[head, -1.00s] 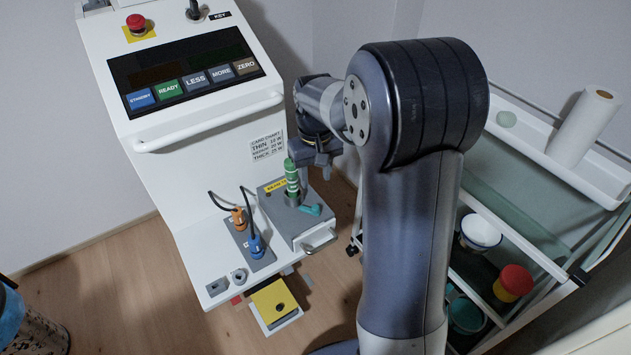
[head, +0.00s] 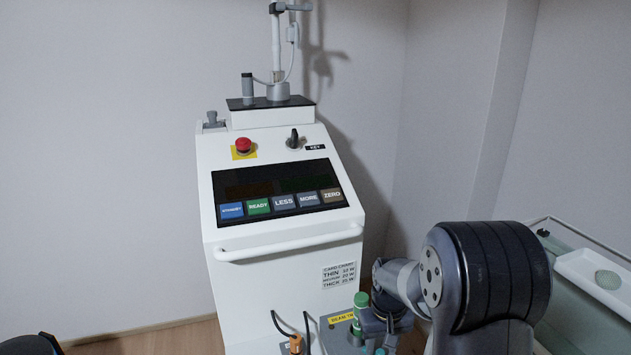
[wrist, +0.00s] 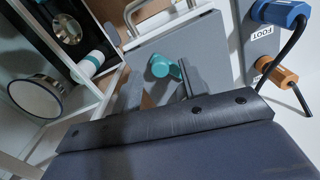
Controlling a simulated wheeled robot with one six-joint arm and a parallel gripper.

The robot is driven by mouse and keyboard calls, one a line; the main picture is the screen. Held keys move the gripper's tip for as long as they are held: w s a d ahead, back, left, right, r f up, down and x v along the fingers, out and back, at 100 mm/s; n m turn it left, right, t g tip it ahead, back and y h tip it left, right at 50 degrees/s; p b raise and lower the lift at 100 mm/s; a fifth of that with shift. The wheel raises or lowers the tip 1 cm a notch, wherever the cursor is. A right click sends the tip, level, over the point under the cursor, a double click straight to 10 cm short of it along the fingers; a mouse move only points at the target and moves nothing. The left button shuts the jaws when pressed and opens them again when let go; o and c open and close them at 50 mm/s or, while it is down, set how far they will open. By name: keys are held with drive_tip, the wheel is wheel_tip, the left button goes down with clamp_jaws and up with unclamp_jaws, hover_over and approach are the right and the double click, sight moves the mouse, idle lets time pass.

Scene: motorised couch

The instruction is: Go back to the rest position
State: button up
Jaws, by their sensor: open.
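My gripper (head: 380,328) is at the lower right of the console in the head view, and its fingertips are hard to make out there. A teal lever (wrist: 163,67) lies on that box, close to the fingers in the picture. A green cylinder (head: 361,300) stands upright just left of my gripper in the head view. The lower part of the box is cut off in that view.
The white console (head: 260,290) carries a button panel (head: 280,190), a red stop knob (head: 243,146), a key switch (head: 293,138) and a front handrail (head: 290,245). A trolley tray (head: 600,275) stands right. Blue (wrist: 280,14) and orange (wrist: 275,75) cable plugs sit beside the box.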

drive_tip(key=shift+f, duration=0.75)
drive_tip(key=shift+s+a+r+m, duration=0.15)
drive_tip(key=shift+s+m, duration=0.05)
drive_tip(key=shift+m, duration=0.4)
